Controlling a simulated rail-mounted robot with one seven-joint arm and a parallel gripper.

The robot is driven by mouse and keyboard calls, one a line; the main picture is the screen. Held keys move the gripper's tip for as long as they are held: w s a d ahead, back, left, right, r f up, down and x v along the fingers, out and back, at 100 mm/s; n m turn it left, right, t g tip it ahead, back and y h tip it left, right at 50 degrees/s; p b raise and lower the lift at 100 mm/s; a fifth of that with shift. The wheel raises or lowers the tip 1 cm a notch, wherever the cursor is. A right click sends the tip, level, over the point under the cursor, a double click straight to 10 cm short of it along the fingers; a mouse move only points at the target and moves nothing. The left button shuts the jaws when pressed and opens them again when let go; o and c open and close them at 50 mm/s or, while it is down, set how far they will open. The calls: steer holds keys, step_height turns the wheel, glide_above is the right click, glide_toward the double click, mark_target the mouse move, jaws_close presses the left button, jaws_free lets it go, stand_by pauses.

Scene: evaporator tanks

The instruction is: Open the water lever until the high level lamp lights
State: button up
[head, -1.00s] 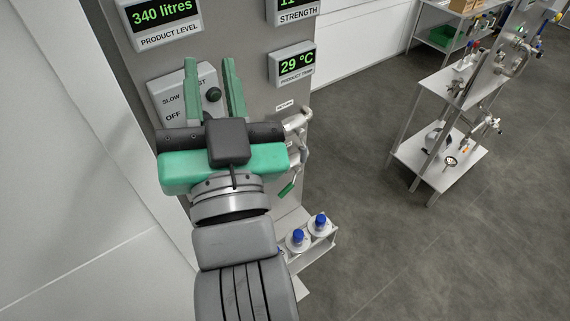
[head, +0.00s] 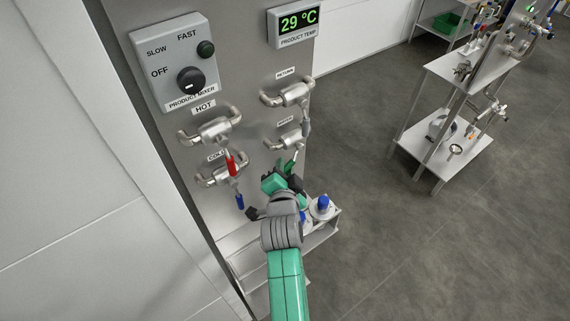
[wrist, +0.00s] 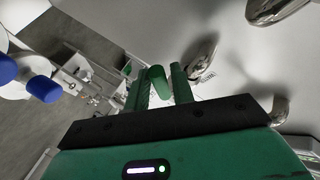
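The water valve (head: 290,140) is the lower right valve on the grey panel, under a small label that seems to read WATER. Its lever hangs down and ends in a green handle (head: 290,167). My gripper (head: 281,180) is at this handle, low on the panel. In the wrist view, the green handle (wrist: 158,84) lies between the two green fingers of my gripper (wrist: 160,90). Gaps show beside the handle, so the fingers look open around it. No lit high level lamp shows in either view.
The return valve (head: 287,95) is above. The hot valve (head: 212,130), with a red lever, and the cold valve (head: 220,175), with a blue lever, are left. The mixer box (head: 175,62) is upper left.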

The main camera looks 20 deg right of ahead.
steer(key=shift+x, duration=1.15)
jaws_close()
